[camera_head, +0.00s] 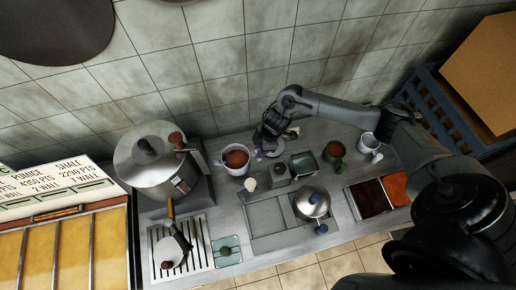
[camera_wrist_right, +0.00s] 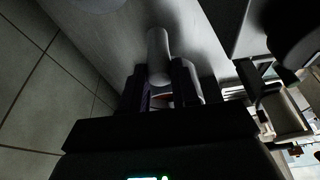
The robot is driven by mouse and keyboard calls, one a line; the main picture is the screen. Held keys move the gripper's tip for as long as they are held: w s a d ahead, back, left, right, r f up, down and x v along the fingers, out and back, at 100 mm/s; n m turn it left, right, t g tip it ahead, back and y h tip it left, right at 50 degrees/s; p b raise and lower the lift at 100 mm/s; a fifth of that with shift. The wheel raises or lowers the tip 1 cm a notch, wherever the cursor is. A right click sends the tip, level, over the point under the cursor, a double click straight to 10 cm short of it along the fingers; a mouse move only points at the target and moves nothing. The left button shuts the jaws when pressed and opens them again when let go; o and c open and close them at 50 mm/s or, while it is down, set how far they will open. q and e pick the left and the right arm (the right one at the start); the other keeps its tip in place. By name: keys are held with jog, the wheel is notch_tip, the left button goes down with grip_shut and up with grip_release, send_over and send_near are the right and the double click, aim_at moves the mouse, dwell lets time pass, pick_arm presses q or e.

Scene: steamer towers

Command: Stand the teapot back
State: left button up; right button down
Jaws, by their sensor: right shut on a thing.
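A round silver lidded pot (camera_head: 313,201) with a dark knob and a blue end sits on the counter right of centre; I cannot tell for certain whether it is the teapot. My right gripper (camera_head: 262,153) is at the back of the counter, beside a white mug of brown liquid (camera_head: 236,160). In the right wrist view its fingers (camera_wrist_right: 160,85) are shut on a pale cylindrical thing (camera_wrist_right: 158,48). What this belongs to is hidden in the head view. My left gripper is not in view.
A large steel pot (camera_head: 150,172) stands at the left, with a smaller silver vessel (camera_head: 176,248) on a slatted tray in front. A green mug (camera_head: 334,150), a white cup (camera_head: 368,143) and containers of brown and orange food (camera_head: 371,197) stand at the right. The tiled wall is close behind.

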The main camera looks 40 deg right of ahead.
jog(key=shift+r, duration=0.15)
jog(key=shift+p, duration=0.5)
jog(key=shift+f+b, duration=0.6)
jog(key=shift+f, duration=0.1)
jog(key=shift+f+b, duration=1.2)
jog(key=shift+f, duration=1.25)
jog(key=shift+f+b, duration=0.3)
jog(key=shift+f, duration=0.05)
jog(key=c, duration=0.8)
grip_release()
